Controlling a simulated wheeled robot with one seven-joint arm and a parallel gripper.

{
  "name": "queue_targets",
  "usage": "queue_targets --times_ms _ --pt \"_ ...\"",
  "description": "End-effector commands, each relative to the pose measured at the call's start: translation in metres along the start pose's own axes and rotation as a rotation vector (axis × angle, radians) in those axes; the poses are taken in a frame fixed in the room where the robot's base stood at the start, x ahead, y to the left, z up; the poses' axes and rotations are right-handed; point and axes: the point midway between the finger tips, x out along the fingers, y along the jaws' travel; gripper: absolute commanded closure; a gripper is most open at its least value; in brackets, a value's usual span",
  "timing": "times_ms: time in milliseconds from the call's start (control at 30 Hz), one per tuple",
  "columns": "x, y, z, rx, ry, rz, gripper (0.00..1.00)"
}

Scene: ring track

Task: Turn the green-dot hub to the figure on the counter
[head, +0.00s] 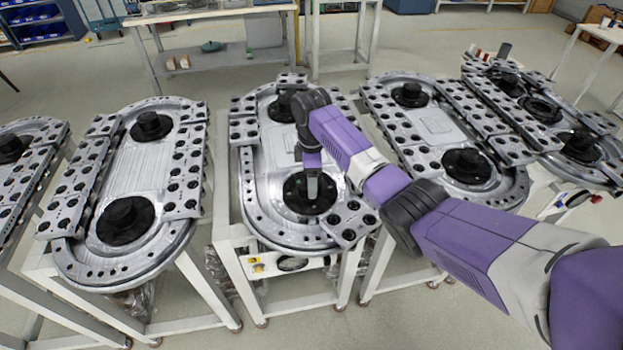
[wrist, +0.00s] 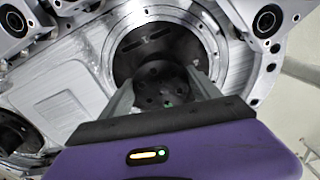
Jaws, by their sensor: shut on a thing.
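The green-dot hub (wrist: 160,85) is a dark round hub with several holes, in the near round opening of the middle ring track (head: 245,195). Its small green dot (wrist: 168,104) shows in the wrist view, on the side towards my gripper body. My gripper (wrist: 163,80) points down at the hub, with one finger on each side, shut on it. In the head view my gripper (head: 312,184) stands over the dark disc (head: 298,203) around the hub, and hides part of it. I cannot make out a counter or its figure in either view.
A pale front panel (head: 315,262) with a yellow label and a dark oval sits below the track. Similar tracks stand on the left (head: 150,170) and right (head: 430,125), with narrow gaps between. A far bench (head: 215,14) and open floor lie behind.

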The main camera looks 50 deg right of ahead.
Motion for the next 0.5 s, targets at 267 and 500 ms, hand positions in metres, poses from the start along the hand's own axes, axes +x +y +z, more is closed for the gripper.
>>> queue_targets --times_ms 267,500 --pt "-0.0021 0.0010 -0.0017 -0.001 0.003 0.004 0.06" --pt "-0.0010 0.0004 -0.0009 0.000 0.001 0.002 0.06"
